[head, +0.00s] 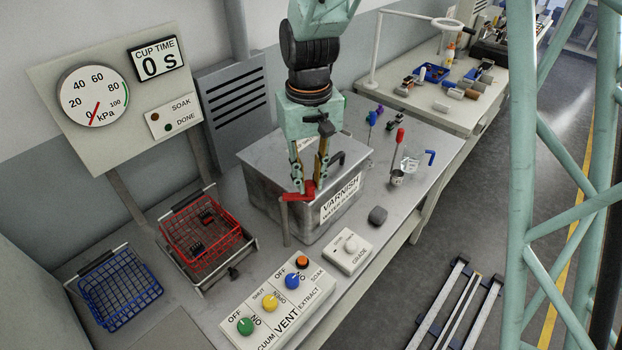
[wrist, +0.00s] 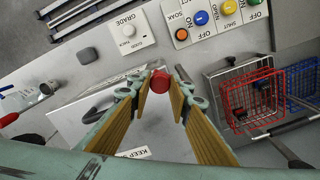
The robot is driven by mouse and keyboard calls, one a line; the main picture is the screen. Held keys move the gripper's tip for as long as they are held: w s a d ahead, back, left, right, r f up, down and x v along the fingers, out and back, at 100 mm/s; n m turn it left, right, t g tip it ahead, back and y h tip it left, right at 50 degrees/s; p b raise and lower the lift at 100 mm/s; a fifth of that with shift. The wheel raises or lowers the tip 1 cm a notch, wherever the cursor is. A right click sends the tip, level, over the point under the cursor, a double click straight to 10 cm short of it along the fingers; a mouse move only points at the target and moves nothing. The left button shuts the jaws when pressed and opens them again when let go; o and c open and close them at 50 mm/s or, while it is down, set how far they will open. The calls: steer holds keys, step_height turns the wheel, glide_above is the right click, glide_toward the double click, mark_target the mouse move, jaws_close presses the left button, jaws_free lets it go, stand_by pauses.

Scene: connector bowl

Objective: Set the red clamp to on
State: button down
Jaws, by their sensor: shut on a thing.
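A red handle (head: 299,194) sits on a thin upright post at the front left corner of the metal varnish tank (head: 262,205). My gripper (head: 308,187) reaches down from above and is shut on this red handle. In the wrist view the rounded red end (wrist: 160,81) shows between the fingertips (wrist: 160,92); the fingers hide part of it. A separate clamp with an upright red handle (head: 400,136) stands on the bench right of the tank, apart from my gripper. Its red handle also shows at the left edge of the wrist view (wrist: 8,120).
A control box (head: 262,335) with coloured knobs and a grade dial box (head: 347,252) stand in front of the tank. A red basket (head: 205,230) and blue basket (head: 120,290) are at left. Blue-handled clamps (head: 430,156) and a grey block (head: 378,215) are at right.

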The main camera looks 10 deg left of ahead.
steer(key=c, duration=2.4)
jaws_free()
steer(key=shift+r, duration=0.15)
